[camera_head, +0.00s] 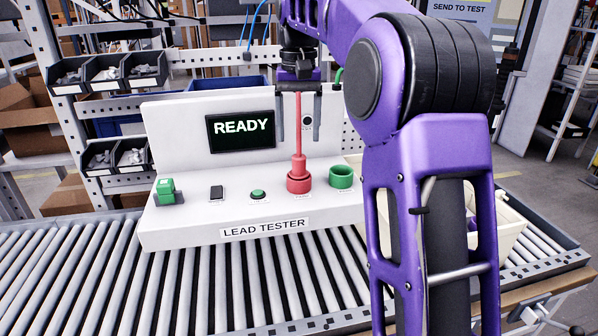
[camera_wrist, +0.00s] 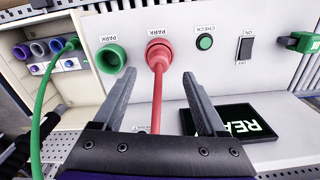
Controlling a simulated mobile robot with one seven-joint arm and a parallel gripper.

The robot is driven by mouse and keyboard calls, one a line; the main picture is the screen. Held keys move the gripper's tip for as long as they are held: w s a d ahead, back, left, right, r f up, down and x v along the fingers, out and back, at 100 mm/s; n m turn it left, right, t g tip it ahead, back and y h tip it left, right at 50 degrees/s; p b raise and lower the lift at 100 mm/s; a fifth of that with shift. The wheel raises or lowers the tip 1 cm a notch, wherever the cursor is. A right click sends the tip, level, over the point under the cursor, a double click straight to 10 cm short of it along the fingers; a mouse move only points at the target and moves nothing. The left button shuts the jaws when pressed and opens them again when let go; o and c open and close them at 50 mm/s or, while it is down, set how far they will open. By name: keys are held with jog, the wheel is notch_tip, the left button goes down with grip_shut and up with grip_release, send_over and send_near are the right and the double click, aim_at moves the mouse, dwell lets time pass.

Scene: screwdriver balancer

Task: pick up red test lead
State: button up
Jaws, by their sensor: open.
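The red test lead (camera_head: 298,165) stands upright in the red park socket (camera_head: 299,184) on the white lead tester. In the wrist view the red lead (camera_wrist: 157,85) runs from the red socket marked PARK (camera_wrist: 159,46) back between my fingers. My gripper (camera_head: 298,135) is open, pointing down, with one finger on each side of the lead. It also shows in the wrist view (camera_wrist: 159,76), where a gap shows between the lead and each finger.
An empty green park socket (camera_head: 341,177) stands right of the red one. A green lead (camera_wrist: 52,75) is plugged into a cream box with purple sockets. The tester has a READY screen (camera_head: 241,130), a green button (camera_head: 258,195) and a black switch (camera_head: 217,193). A roller conveyor (camera_head: 210,285) lies in front.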

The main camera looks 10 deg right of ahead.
aim_at(299, 156)
jog(key=shift+w+d+f, duration=0.1)
jog(key=shift+f, duration=1.9)
jog(key=shift+w+f, duration=0.1)
jog(key=shift+f, duration=1.85)
grip_shut()
